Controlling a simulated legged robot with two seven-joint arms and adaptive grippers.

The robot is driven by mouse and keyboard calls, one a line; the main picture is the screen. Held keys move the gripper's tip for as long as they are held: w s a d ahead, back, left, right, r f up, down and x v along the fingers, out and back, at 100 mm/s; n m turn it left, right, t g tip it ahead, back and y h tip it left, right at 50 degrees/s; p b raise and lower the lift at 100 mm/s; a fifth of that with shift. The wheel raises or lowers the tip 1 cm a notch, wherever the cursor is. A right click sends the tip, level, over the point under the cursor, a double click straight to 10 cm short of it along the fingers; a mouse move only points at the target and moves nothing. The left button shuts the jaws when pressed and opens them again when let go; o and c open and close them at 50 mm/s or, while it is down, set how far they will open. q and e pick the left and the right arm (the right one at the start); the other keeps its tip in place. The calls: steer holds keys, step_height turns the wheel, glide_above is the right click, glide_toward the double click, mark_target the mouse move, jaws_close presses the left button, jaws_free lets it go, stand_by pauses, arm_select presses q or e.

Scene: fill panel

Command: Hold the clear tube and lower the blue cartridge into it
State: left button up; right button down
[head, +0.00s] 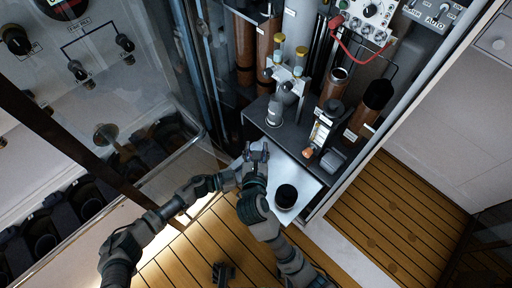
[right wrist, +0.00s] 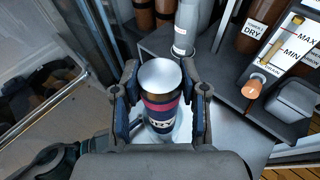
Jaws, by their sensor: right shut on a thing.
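The blue cartridge (right wrist: 160,105) stands between the fingers of my right gripper in the right wrist view. It has a silver top, a pink band and a dark blue band with white lettering. My right gripper (right wrist: 160,100) is shut on it, one finger on each side. In the head view my right gripper (head: 257,152) is over the left end of the white tray, and the cartridge is hard to make out there. My left arm reaches in from the left, its gripper (head: 232,179) close beside my right wrist, its fingers unclear.
A black round container (head: 286,196) stands on the white tray (head: 310,186). Brown cylinders (head: 333,84) stand in the cabinet. A glass panel is at left; wooden floor lies below.

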arm_select(q)
steer(key=shift+f, duration=0.1)
arm_select(e)
steer(key=shift+f, duration=3)
steer(key=c, duration=0.5)
jaws_free()
steer(key=shift+c, duration=0.2)
steer(key=shift+s, duration=0.1)
steer(key=v, duration=1.1)
steer(key=shift+s, duration=0.35)
